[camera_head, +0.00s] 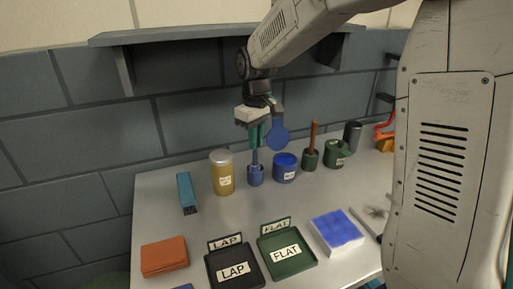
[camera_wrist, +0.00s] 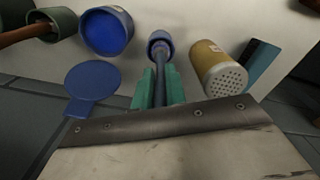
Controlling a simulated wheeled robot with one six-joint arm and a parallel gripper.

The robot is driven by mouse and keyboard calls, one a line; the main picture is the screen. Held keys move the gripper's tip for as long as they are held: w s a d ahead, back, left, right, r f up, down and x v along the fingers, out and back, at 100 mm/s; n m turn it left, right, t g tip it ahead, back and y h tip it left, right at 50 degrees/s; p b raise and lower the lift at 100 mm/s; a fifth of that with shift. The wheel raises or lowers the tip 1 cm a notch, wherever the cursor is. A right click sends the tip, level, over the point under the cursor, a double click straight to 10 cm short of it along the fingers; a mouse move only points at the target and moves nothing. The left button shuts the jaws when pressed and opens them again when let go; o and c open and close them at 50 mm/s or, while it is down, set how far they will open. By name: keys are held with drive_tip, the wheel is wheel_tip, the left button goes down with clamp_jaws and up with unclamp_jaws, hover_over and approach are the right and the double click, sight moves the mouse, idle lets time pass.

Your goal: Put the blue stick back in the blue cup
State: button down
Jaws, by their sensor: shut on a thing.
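My gripper (camera_head: 258,138) is above the blue cup (camera_head: 255,177), with its green fingers pointing down. They are shut on the blue stick (camera_head: 255,158). In the wrist view, the stick (camera_wrist: 167,68) runs from between the fingers (camera_wrist: 158,90) to the mouth of the blue cup (camera_wrist: 160,41). Its far end overlaps the cup opening. I cannot tell how deep it sits inside. The cup stands upright on the bench. The upper part of the stick is hidden by the fingers.
A yellow shaker can (camera_head: 222,174) stands close left of the cup, and a wider blue pot (camera_head: 285,168) close right. A blue disc (camera_head: 278,134) shows above that pot. Green pots (camera_head: 338,153) stand farther right. Black LAP (camera_head: 215,276) and green FLAT (camera_head: 305,258) trays lie in front.

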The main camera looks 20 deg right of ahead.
sight(256, 165)
drive_tip(key=shift+f, duration=1.65)
drive_tip(key=c, duration=1.4)
unclamp_jaws()
drive_tip(key=shift+c, duration=0.2)
